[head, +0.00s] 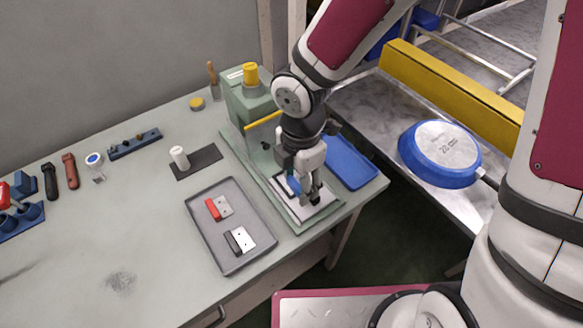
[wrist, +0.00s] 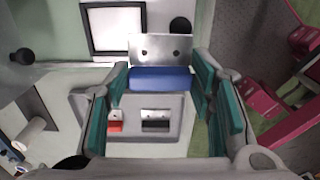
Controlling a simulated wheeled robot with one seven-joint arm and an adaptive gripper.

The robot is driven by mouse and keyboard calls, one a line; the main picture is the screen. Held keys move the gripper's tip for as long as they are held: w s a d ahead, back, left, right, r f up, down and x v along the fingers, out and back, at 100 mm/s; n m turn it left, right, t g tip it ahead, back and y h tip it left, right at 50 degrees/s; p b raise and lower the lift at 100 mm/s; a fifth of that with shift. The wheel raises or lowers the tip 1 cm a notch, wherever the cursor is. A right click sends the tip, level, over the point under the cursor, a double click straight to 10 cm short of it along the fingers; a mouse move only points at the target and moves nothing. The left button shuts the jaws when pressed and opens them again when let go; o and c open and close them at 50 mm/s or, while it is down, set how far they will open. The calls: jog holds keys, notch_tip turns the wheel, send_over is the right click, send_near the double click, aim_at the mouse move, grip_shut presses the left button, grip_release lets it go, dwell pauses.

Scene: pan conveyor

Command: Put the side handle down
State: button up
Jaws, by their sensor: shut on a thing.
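My gripper (head: 312,193) is shut on the blue side handle (wrist: 160,80), which has a metal plate with two holes. In the wrist view the blue grip sits between the teal finger pads. In the head view my gripper hangs over the front of the green press's base, and the blue handle (head: 293,186) is partly hidden by the fingers. A grey tray (head: 211,248) on the table holds a red side handle (head: 213,209) and a black one (head: 233,243), each with a metal plate. The tray also shows in the wrist view (wrist: 176,104).
The green press (head: 243,105) has a yellow knob (head: 250,73). An empty blue tray (head: 350,162) is right of it. A dark mat (head: 205,164) carries a white cylinder. A blue pan (head: 440,152) lies upside down on the metal conveyor. The table's front left is clear.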

jog(key=w, duration=0.2)
jog(key=w+a, duration=0.1)
jog(key=w, duration=0.3)
jog(key=shift+a+f, duration=0.2)
jog(key=shift+f, duration=1.85)
jog(key=shift+f+b, duration=0.55)
jog(key=shift+f, duration=0.1)
jog(key=o, duration=1.2)
jog(key=shift+c, duration=0.2)
notch_tip(320, 180, up, 13)
jog(key=p, duration=0.2)
jog(key=shift+r, duration=0.15)
jog(key=shift+d+r, duration=0.1)
